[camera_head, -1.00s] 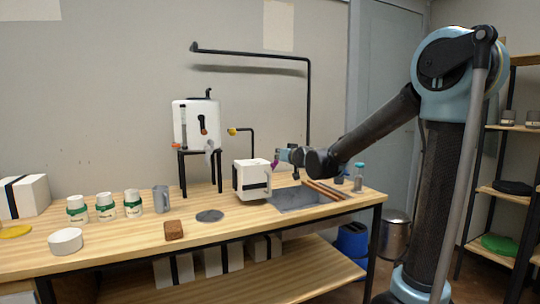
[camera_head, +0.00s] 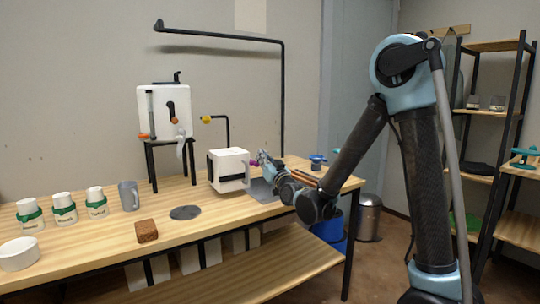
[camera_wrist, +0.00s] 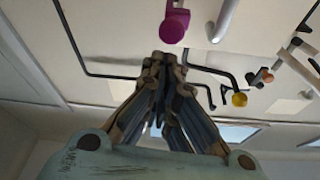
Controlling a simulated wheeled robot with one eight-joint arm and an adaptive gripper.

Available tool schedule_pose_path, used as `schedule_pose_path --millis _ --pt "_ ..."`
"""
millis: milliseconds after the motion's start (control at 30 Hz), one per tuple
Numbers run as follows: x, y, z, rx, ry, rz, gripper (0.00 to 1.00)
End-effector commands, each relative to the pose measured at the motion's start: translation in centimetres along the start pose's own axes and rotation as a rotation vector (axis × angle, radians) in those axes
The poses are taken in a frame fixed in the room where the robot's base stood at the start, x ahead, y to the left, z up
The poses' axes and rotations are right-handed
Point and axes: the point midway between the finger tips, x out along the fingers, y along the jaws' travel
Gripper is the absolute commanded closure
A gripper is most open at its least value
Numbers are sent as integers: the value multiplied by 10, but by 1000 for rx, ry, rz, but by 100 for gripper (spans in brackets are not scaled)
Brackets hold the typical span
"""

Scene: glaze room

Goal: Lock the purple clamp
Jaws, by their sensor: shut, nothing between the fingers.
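The purple clamp (camera_head: 254,163) is a small purple part at the right side of a white box (camera_head: 228,171) with a black band, on the wooden bench. In the wrist view, the purple clamp (camera_wrist: 174,24) shows as a block with a rounded end, just beyond my fingertips and slightly right. My gripper (camera_head: 262,157) is beside the clamp's right side, partly overlapped by my arm. In the wrist view, my gripper (camera_wrist: 164,62) has its fingers together and empty, with a small visible gap to the clamp. Whether the clamp is locked cannot be told.
A grey sunken panel (camera_head: 262,190) lies under my gripper. A blue jar (camera_head: 316,162) stands behind my arm.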

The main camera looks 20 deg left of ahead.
Motion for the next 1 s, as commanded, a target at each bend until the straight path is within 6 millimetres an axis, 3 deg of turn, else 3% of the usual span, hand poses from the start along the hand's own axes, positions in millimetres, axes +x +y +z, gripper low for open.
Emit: schedule_pose_path --millis 400,1000 --pt "-10 1 16 0 -2 -2 100" --pt "-11 1 19 0 -3 -2 100"
